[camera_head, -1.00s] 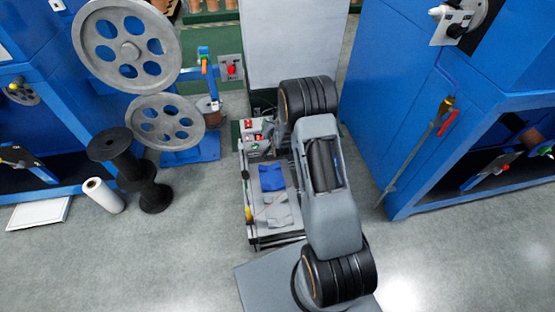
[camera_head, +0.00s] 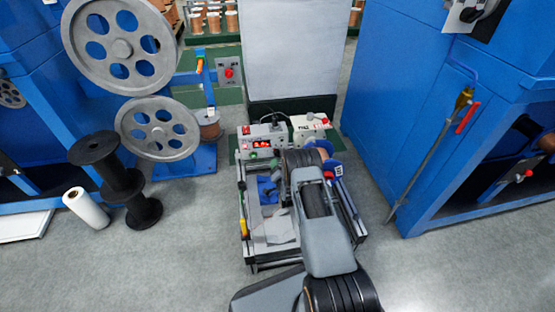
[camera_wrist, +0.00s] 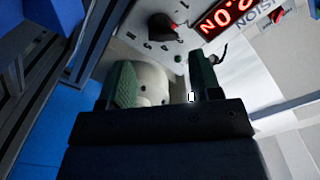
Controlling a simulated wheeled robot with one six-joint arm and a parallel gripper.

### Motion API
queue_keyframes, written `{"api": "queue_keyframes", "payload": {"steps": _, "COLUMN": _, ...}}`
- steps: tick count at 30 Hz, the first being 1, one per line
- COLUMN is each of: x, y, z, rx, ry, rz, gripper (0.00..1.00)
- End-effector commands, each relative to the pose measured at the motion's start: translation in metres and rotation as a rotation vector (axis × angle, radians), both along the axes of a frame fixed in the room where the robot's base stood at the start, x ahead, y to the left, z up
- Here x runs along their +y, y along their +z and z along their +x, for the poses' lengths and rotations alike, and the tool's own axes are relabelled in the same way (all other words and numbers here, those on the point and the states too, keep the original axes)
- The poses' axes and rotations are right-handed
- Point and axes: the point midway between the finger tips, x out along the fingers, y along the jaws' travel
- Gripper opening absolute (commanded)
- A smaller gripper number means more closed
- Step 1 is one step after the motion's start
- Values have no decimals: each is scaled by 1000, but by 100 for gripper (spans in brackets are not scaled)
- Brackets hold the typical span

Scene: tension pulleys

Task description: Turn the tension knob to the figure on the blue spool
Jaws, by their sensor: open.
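The tension knob (camera_wrist: 162,25) is black with a red mark, on a pale dial plate with figures around it, in the wrist view. A red lit display (camera_wrist: 232,14) is beside it; it is cut off, and part of it reads as 0 and N. My gripper (camera_wrist: 162,72) is open, its green fingers apart, pointing toward the panel a little short of the knob.
A control box (camera_head: 262,140) with a red display and a cream unit (camera_head: 309,126) stand at the cart's back. In the wrist view, a cream round part (camera_wrist: 152,84) shows between the fingers. Black spools (camera_head: 120,180) stand left.

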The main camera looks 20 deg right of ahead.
Motion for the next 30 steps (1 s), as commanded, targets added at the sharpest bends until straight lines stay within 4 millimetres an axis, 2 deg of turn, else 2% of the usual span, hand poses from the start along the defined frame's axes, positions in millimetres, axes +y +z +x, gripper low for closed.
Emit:
{"api": "queue_keyframes", "payload": {"steps": 6, "x": -7, "y": -4, "z": 38, "rx": -2, "ry": 1, "rz": 0, "gripper": 58}}
{"api": "queue_keyframes", "payload": {"steps": 12, "x": -12, "y": -3, "z": 60, "rx": 1, "ry": 1, "rz": 0, "gripper": 58}}
{"api": "queue_keyframes", "payload": {"steps": 18, "x": -13, "y": -1, "z": 69, "rx": 2, "ry": 1, "rz": 0, "gripper": 58}}
{"api": "queue_keyframes", "payload": {"steps": 27, "x": -14, "y": 0, "z": 70, "rx": 2, "ry": 1, "rz": 0, "gripper": 58}}
{"api": "queue_keyframes", "payload": {"steps": 30, "x": -14, "y": 0, "z": 70, "rx": 2, "ry": 1, "rz": 0, "gripper": 48}}
